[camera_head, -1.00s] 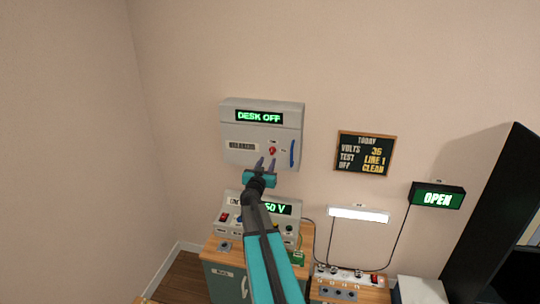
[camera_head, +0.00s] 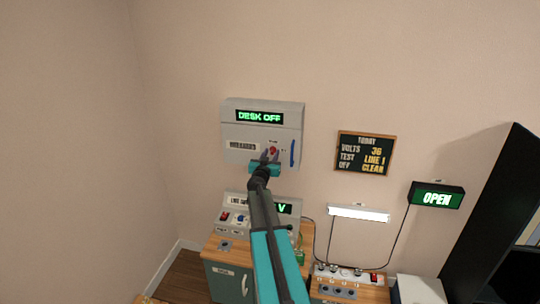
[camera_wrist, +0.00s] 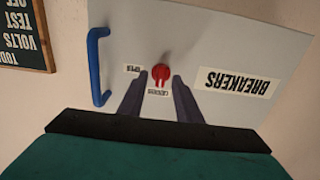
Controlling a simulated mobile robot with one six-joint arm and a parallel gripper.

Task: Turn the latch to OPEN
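The latch is a small red knob (camera_wrist: 161,73) on the door of the grey breaker box (camera_head: 235,158). In the wrist view, which is upside down, a label beneath the knob looks like LOCKED and a label to its left (camera_wrist: 132,69) looks like OPEN. My gripper (camera_wrist: 157,84) is open. Its two dark fingers reach up to the door, one on each side of the knob and its LOCKED label, with gaps showing. In the head view my gripper (camera_head: 270,158) partly covers the red knob (camera_head: 273,150). Finger contact with the door cannot be told.
A blue handle (camera_head: 292,152) stands out at the door's right side, close to the knob. A DESK OFF display (camera_head: 259,117) is above. A chalkboard (camera_head: 365,154) hangs to the right.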

